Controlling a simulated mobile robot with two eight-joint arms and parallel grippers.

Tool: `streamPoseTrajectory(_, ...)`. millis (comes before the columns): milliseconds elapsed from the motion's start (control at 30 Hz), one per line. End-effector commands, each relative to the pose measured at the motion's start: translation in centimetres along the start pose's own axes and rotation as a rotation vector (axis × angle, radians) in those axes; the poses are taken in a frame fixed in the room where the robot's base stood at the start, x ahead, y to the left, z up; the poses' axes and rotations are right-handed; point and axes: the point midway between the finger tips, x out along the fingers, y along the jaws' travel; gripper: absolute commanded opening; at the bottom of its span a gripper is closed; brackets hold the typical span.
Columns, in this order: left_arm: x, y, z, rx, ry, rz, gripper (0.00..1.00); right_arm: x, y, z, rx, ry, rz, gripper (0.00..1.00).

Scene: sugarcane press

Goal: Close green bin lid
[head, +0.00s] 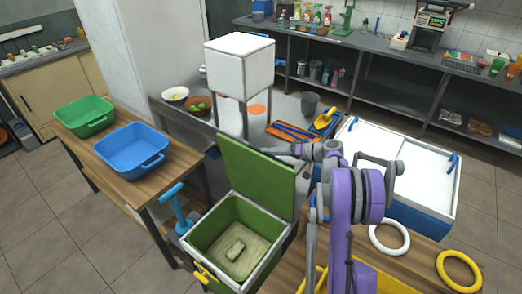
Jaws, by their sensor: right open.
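The green bin (190,243) stands at the front centre, with a pale rim and a yellow handle at its front left corner. Its green lid (257,182) is open and stands upright along the back edge. Inside the bin is a pale bottom with a small block-like shape on it. My right gripper (270,152) is open at the upper right part of the lid, close to its top edge. I cannot tell whether it touches the lid. My left gripper is not in view.
A blue T-shaped handle (174,204) rises just left of the bin. A wooden table with a blue tub (132,150) and a green tub (84,116) is at left. A white box (239,68) on legs stands behind the lid. White-topped chests (425,172) are at right.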

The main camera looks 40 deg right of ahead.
Motion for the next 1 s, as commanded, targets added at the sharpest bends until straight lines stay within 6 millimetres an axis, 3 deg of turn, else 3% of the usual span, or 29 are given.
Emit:
streamPoseTrajectory(100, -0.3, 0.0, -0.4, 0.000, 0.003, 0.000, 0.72, 2.1, -0.1, -0.1, -0.001, -0.001, -0.002, 0.52)
streamPoseTrajectory(233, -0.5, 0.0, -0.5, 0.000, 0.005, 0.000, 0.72, 3.4, -0.1, -0.1, 0.000, 0.000, -0.001, 0.52)
streamPoseTrajectory(600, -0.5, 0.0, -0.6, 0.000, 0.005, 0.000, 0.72, 4.1, 0.0, 0.0, 0.001, 0.000, 0.001, 0.52)
streamPoseTrajectory(667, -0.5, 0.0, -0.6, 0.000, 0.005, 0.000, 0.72, 4.0, 0.0, 0.0, 0.001, 0.000, 0.000, 0.45)
streamPoseTrajectory(900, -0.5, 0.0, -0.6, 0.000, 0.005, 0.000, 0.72, 4.0, 0.0, 0.0, 0.000, 0.000, 0.000, 0.02)
streamPoseTrajectory(1000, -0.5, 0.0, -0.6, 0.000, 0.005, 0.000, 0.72, 4.0, 0.0, 0.0, 0.000, 0.000, 0.000, 0.00)
